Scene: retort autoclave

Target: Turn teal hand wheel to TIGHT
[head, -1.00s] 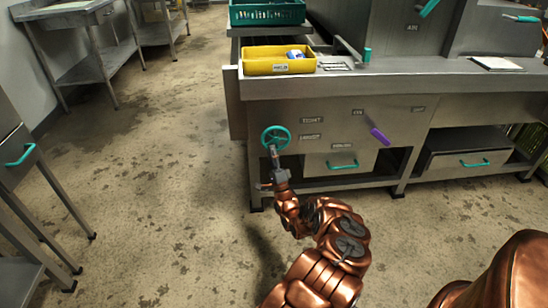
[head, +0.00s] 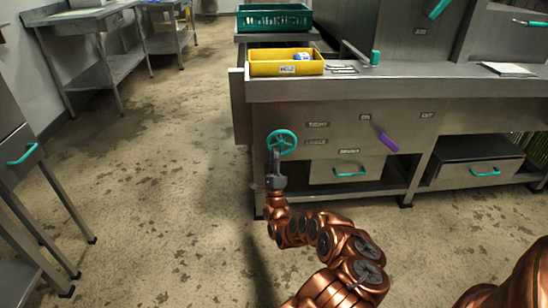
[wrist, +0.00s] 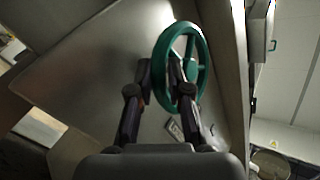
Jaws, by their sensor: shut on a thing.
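The teal hand wheel (head: 282,142) is mounted on the left part of the steel front panel, below the counter. It also shows in the wrist view (wrist: 203,62), as a spoked ring seen at a slant. My gripper (head: 274,158) reaches it from below at the rim's lower left. In the wrist view my gripper (wrist: 161,66) has one finger on each side of the near rim, shut on it. Small label plates (head: 317,125) sit on the panel to the right of the wheel; their words are too small to read surely.
A purple lever (head: 388,142) and a drawer with a teal handle (head: 350,173) are to the right on the same front. A yellow bin (head: 286,68) stands on the counter above. The floor to the left is clear up to steel tables (head: 90,22).

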